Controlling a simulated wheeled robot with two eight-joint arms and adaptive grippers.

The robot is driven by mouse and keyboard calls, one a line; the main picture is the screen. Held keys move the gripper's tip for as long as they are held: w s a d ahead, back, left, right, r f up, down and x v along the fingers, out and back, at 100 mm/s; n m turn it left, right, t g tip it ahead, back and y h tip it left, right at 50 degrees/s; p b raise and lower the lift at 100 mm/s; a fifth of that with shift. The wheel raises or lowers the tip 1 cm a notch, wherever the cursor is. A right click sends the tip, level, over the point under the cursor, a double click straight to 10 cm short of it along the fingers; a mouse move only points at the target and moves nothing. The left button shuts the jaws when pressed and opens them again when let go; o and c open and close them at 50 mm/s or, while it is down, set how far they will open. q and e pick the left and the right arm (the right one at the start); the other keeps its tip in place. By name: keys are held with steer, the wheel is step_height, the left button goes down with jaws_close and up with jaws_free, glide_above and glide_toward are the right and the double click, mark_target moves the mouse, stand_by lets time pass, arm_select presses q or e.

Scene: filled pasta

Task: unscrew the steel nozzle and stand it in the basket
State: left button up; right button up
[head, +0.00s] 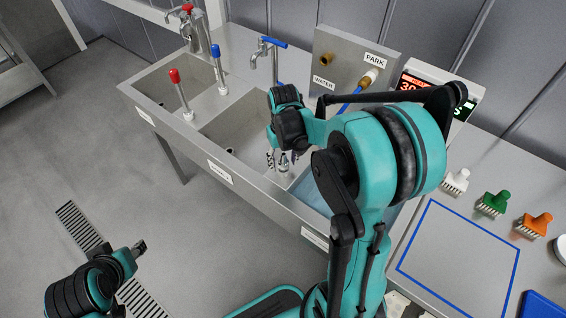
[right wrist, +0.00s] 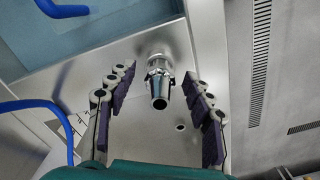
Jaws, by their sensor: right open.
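The steel nozzle (right wrist: 160,88) points its open tip toward the right wrist camera. Its wide hex collar sits against a steel fitting (right wrist: 158,62) behind it. In the head view the nozzle (head: 284,168) is small and partly hidden by the fingers, over the steel sink unit. My right gripper (head: 283,158) is open there. In the right wrist view its fingers (right wrist: 160,105) stand on both sides of the nozzle, with gaps on each side. My left gripper (head: 140,248) is low at the left over the floor; its opening is unclear. I cannot make out a basket.
Steel basins (head: 180,80) lie left of my right arm. A blue-handled tap (head: 270,45) and a panel (head: 350,60) with a blue hose stand behind. White, green (head: 493,203) and orange (head: 535,224) brushes lie on the right counter, near a blue-outlined clear area (head: 460,258).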

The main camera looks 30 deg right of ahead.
jaws_close()
steer(key=n, duration=1.1)
steer(key=shift+n, duration=0.3)
steer(key=n, duration=0.4)
steer(key=shift+r, duration=0.1)
steer(key=n, duration=0.3)
steer(key=shift+n, duration=0.4)
steer(key=n, duration=0.3)
steer(key=shift+n, duration=0.3)
